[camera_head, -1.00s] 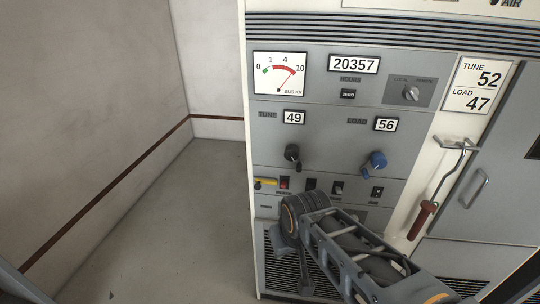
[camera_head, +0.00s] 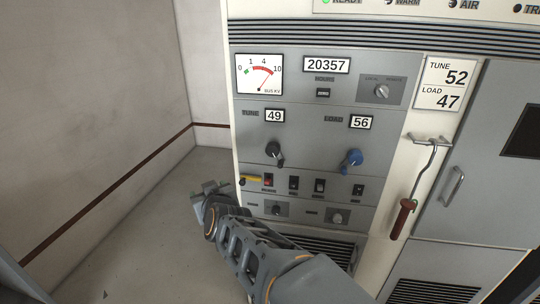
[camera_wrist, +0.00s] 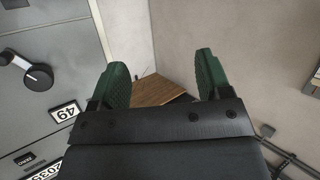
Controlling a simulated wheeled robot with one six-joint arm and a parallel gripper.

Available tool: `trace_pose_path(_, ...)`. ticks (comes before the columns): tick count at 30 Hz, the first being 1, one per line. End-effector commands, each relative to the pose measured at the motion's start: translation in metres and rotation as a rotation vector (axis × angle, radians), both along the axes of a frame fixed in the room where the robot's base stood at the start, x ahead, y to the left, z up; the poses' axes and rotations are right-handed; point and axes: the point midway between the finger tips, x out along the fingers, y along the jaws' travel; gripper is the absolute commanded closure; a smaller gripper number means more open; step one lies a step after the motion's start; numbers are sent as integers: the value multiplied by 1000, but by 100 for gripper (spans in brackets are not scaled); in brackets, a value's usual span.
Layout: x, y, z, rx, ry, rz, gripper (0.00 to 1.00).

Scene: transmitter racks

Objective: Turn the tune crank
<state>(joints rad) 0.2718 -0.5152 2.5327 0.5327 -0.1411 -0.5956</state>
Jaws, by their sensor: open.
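The tune crank (camera_head: 275,153) is a black knob with a handle, below the TUNE display (camera_head: 275,116) reading 49 on the grey panel. It also shows at the left of the wrist view (camera_wrist: 38,77), outside my fingers. My gripper (camera_wrist: 162,68) has two green fingers spread apart with nothing between them. In the head view the end of my arm is low and left, below the crank and apart from it; the fingers are hard to make out there.
A blue load crank (camera_head: 351,158) sits right of the tune crank. A row of switches (camera_head: 294,184) and a yellow piece (camera_head: 250,181) lie below. A hook with a red-handled rod (camera_head: 404,218) hangs at the right. The floor (camera_head: 130,235) left of the cabinet is clear.

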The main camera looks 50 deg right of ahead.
Motion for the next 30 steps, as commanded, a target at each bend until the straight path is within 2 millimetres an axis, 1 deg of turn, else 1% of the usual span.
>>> trace_pose_path(1,-4,-22,3,-54,-50,-87,29)
trace_pose_path(3,-14,-51,12,-129,-102,-217,29)
trace_pose_path(6,-33,-83,20,-219,-140,-382,29)
trace_pose_path(9,-51,-105,25,-284,-149,-509,29)
trace_pose_path(12,-63,-118,28,-322,-146,-590,29)
trace_pose_path(14,-66,-123,30,-336,-141,-618,29)
trace_pose_path(17,-66,-131,33,-347,-137,-638,29)
trace_pose_path(23,-55,-148,36,-344,-135,-634,29)
trace_pose_path(24,-51,-156,31,-345,-138,-636,29)
trace_pose_path(30,-29,-190,28,-343,-142,-635,29)
